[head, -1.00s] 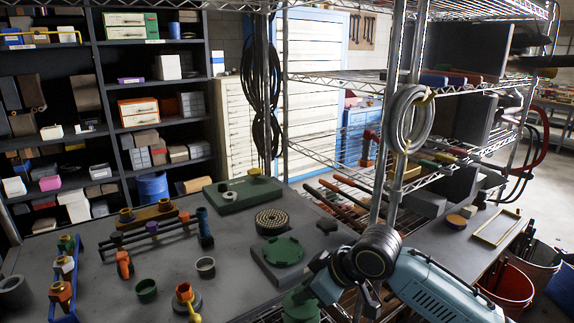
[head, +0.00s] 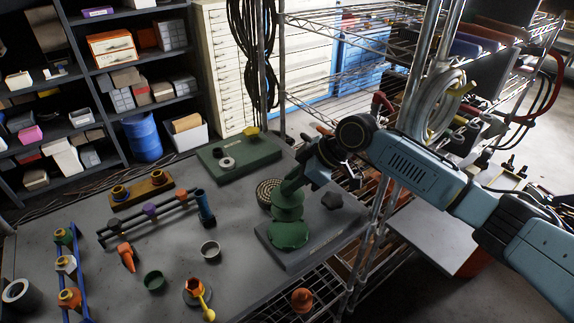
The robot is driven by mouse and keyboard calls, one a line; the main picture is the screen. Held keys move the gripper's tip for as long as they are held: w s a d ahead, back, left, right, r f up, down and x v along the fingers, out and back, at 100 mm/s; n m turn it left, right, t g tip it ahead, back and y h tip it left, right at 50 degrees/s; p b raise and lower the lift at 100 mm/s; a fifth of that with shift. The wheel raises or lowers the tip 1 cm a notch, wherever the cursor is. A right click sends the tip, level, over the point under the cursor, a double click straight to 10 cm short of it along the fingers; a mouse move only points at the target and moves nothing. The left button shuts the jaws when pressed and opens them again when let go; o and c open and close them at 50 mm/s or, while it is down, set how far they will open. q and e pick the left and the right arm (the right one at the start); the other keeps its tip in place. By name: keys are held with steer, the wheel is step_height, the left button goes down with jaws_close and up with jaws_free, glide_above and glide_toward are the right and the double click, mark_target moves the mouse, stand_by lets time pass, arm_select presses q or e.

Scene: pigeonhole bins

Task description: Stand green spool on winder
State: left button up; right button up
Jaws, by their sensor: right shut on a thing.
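The green spool (head: 287,207) is held in my right gripper (head: 300,180), which is shut on its upper part. The spool looks roughly upright. It shows just behind a green round disc (head: 289,236) on a grey slab (head: 325,238), which appears to be the winder. The spool's lower end overlaps the disc's far edge in the picture; I cannot tell whether they touch. The gripper's fingers are partly hidden by the wrist. My left gripper is not in view.
A tan round grid piece (head: 265,190) lies close left of the spool. Wire-rack posts (head: 384,215) rise close to my right arm. Cups and fittings occupy the table's left.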

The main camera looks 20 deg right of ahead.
mark_target(295, 198)
steer(key=shift+s+r, duration=0.15)
steer(key=shift+s, duration=0.2)
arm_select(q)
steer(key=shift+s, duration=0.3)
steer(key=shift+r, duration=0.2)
